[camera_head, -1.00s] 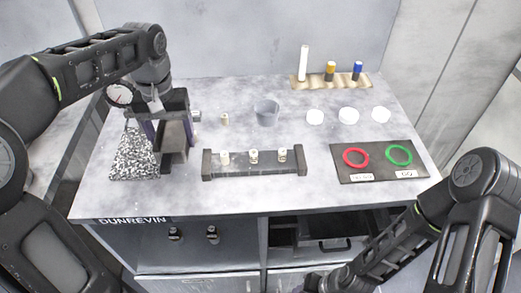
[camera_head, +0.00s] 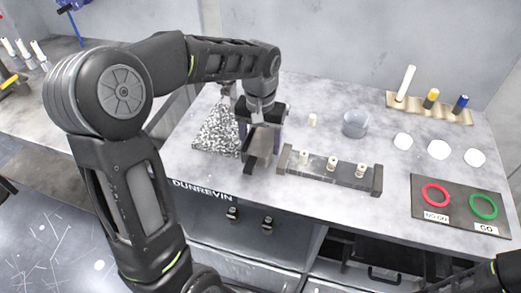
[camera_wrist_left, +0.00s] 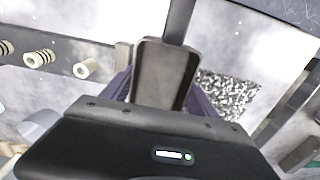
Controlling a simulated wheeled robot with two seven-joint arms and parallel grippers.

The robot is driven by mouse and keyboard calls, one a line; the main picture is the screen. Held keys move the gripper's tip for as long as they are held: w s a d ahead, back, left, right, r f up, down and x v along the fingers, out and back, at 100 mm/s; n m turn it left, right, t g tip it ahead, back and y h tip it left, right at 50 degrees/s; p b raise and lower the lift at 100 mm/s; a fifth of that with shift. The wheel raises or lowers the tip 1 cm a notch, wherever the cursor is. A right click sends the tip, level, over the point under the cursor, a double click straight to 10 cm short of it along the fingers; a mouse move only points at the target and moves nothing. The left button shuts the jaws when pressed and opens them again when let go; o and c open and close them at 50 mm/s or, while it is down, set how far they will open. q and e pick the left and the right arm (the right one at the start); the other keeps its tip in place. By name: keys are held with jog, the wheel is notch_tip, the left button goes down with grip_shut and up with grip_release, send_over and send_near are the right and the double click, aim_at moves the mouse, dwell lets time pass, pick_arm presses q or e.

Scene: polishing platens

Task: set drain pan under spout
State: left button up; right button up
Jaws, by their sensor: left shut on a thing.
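My left gripper (camera_head: 262,128) points down over the left part of the table, beside the speckled mat. Its two dark purple-sided fingers are shut on a grey, round-cornered piece that I take to be the drain pan (camera_head: 260,146). The pan also shows between the fingers in the left wrist view (camera_wrist_left: 160,75), with a dark bar running away from its end. I cannot tell whether it touches the table. I cannot make out a spout; my arm and gripper cover the area behind.
The speckled mat (camera_head: 216,132) lies left of the gripper. A dark rack with small pegs (camera_head: 329,172) stands to the right. Behind it are a grey cup (camera_head: 355,123) and a small pale peg (camera_head: 312,119). White discs and a board with red and green rings (camera_head: 460,207) lie further right.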

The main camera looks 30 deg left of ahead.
aim_at(260, 150)
pick_arm(q)
jog(key=shift+f, duration=1.8)
jog(key=shift+f, duration=0.2)
jog(key=o, duration=1.2)
jog(key=shift+r, duration=0.1)
notch_tip(260, 150, up, 12)
jog(key=shift+r, duration=0.15)
jog(key=shift+c, duration=0.3)
